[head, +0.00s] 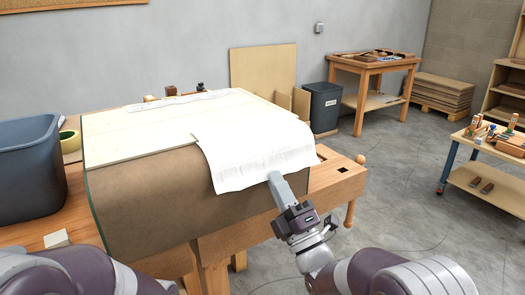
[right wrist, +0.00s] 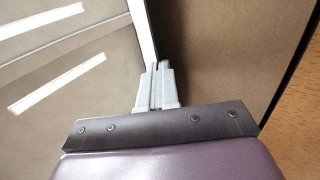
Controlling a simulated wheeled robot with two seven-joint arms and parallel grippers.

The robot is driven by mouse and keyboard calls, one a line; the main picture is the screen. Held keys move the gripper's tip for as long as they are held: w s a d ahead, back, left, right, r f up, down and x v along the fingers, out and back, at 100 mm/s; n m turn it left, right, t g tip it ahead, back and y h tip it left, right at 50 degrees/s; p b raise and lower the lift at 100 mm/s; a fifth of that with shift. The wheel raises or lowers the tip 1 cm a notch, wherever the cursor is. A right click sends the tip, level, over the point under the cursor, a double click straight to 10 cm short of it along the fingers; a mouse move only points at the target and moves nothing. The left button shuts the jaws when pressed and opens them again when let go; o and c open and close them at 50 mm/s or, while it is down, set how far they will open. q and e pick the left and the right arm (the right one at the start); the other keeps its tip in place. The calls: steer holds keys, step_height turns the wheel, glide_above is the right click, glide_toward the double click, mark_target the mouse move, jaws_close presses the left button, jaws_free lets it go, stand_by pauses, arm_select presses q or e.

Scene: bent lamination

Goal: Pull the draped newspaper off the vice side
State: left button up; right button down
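The white printed newspaper (head: 255,150) drapes over the right front edge of the pale panel (head: 135,128), its lower part hanging in front of the bent brown board (head: 150,190). My right gripper (head: 274,178) is at the newspaper's lower right edge. In the right wrist view its fingers (right wrist: 158,84) are close together, and the newspaper shows edge-on as a white strip (right wrist: 141,28) running into them. The brown board (right wrist: 210,50) is beside the fingers, apparently not touched. The wooden vice (head: 340,172) is at the bench's right end. My left gripper is out of view.
A dark bin (head: 28,165) and a tape roll (head: 70,140) stand at the left of the bench. Another paper sheet (head: 180,100) lies at the panel's back. A grey bin (head: 323,107) and a wooden table (head: 372,68) are behind. Floor (head: 410,190) at right is clear.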

steer(key=s+r, duration=0.1)
steer(key=s+d+r+p, duration=0.1)
steer(key=r, duration=0.1)
steer(key=s+d+r, duration=0.1)
steer(key=shift+r+p, duration=0.3)
steer(key=shift+r, duration=0.1)
stand_by(0.5)
